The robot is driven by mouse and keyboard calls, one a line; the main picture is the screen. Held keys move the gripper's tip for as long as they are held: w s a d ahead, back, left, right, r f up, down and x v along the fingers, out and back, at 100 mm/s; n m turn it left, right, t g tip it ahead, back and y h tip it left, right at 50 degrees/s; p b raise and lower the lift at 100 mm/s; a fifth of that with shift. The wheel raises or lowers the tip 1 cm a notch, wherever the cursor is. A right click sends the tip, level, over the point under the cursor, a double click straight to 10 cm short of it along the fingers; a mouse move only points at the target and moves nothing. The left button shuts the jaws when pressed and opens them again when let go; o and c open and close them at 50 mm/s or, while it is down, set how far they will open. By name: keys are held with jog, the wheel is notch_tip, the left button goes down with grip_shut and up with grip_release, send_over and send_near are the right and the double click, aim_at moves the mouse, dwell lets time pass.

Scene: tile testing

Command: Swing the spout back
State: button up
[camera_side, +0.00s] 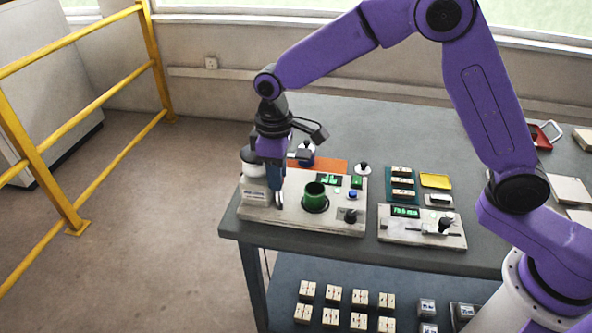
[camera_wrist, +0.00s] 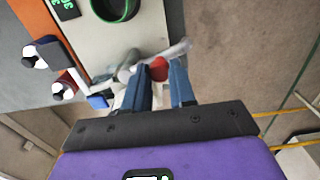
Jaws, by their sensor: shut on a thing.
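The spout (camera_wrist: 179,50) is a pale, translucent arm that crosses the tips of my gripper (camera_wrist: 162,72) in the wrist view. A red part (camera_wrist: 158,69) shows between the blue fingers, which are shut on the spout with a gap between them. In the side view my gripper (camera_side: 270,200) points down at the left end of the test bench panel, beside the white labelled bottle (camera_side: 255,190). The spout is too small to make out there, and the fingers hide part of it. A dark green cup (camera_side: 315,192) stands on the panel, right of my gripper.
The pale panel (camera_side: 290,216) carries a green display and knobs. An orange mat (camera_side: 332,165) lies behind it. A second instrument (camera_side: 415,230) and a yellow tray (camera_side: 435,181) are to the right. The table's front edge is close below my gripper. Yellow rails (camera_side: 40,155) stand left.

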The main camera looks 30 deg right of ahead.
jog(key=shift+a, duration=0.2)
jog(key=shift+w+a, duration=0.5)
jog(key=shift+a, duration=0.1)
jog(key=o, duration=0.9)
jog(key=shift+d, duration=0.1)
jog(key=shift+w+d, duration=0.1)
notch_tip(320, 180, up, 6)
dwell(0.4)
